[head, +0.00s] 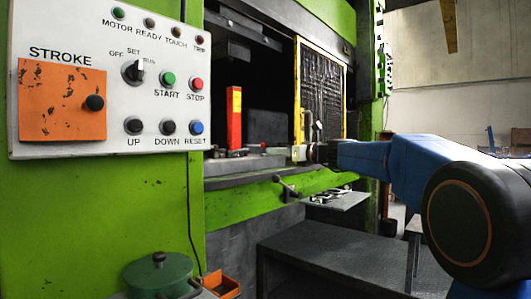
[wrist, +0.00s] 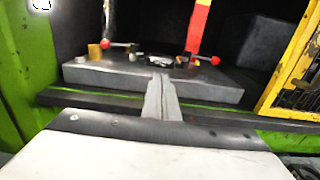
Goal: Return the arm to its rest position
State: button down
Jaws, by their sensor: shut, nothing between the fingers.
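My arm (head: 400,165), blue with a black joint, reaches from the right of the head view toward the press opening. My gripper (head: 297,153) is at its far end, in front of the opening, close to the right end of the press bed. In the wrist view my gripper (wrist: 160,80) has its two grey fingers together, with nothing between them. The fingers point at the front edge of a grey die plate (wrist: 105,78). Whether they touch it cannot be told.
A red post (head: 234,125) stands in the opening. A yellow-framed mesh guard (head: 322,88) is on its right. The control panel (head: 60,140) is at left. A dark table (head: 340,245), a green pot (head: 158,275) and an orange bin (head: 222,285) are below.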

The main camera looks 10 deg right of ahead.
jog(key=s+a+f+n+g+h, duration=0.25)
jog(key=s+f+n, duration=0.55)
jog(key=s+f, duration=0.5)
jog(key=s+a+f+n+g+h, duration=0.3)
jog(key=s+f+n, duration=0.6)
jog(key=s, duration=0.7)
jog(key=s+d+f+n+g+h, duration=0.1)
jog(key=s+d+f+n, duration=0.2)
jog(key=s+f, duration=0.4)
jog(key=s+d+f+n+g+h, duration=0.2)
jog(key=s+f+n, duration=0.3)
jog(key=s+f, duration=0.3)
jog(key=s+d+f+n+g+h, duration=0.1)
jog(key=s+d+f+n+h, duration=0.1)
jog(key=s+f, duration=0.5)
jog(key=shift+s+d+f+n, duration=0.2)
jog(key=shift+d+n, duration=0.7)
jog(key=shift+d, duration=0.25)
